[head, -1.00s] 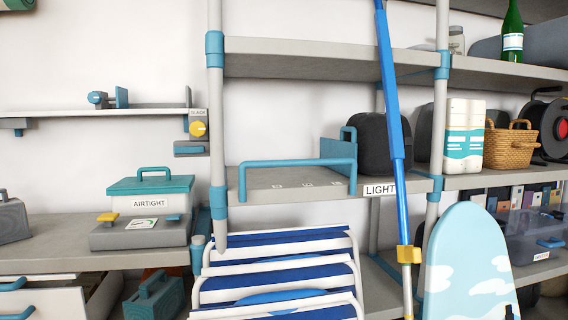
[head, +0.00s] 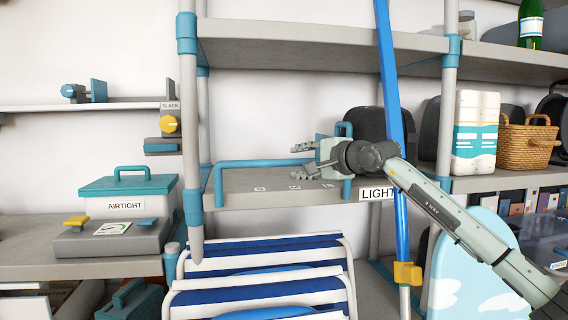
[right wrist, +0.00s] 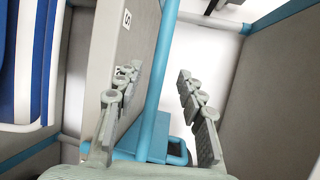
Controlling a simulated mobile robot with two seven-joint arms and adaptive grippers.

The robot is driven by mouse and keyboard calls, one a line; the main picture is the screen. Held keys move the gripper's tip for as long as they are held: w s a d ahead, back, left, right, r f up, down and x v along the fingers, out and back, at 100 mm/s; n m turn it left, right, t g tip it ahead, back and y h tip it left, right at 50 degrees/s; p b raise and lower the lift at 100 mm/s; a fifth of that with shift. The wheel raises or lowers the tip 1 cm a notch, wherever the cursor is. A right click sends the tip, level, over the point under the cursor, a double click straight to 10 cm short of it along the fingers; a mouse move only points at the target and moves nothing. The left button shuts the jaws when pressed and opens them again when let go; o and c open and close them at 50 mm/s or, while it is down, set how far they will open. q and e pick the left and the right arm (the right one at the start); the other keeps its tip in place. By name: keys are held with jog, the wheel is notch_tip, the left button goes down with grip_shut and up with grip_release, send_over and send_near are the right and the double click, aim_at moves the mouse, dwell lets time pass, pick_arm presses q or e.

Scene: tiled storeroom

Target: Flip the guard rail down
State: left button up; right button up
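The guard rail (head: 262,163) is a teal bar on the grey middle shelf. It stands raised above the shelf surface on a bent left leg. My right gripper (head: 303,161) reaches in from the right and hides the right part of the bar. Its two fingers are spread apart, one above and one below the bar's level. In the right wrist view, the teal bar (right wrist: 160,80) runs between the two open fingers (right wrist: 157,108); I cannot tell whether either finger touches it. My left gripper is not in view.
A blue pole (head: 388,80) stands upright in front of the shelf, close to my right arm. A striped folding chair (head: 262,255) is below the shelf. A dark rounded object (head: 370,124) sits behind my gripper. A "LIGHT" label (head: 376,194) marks the shelf's front edge.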

aim_at(287, 163)
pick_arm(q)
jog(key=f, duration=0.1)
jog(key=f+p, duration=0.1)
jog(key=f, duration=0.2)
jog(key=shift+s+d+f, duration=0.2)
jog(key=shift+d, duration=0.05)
pick_arm(e)
jog(key=x, duration=0.7)
jog(key=shift+a, duration=0.15)
grip_shut()
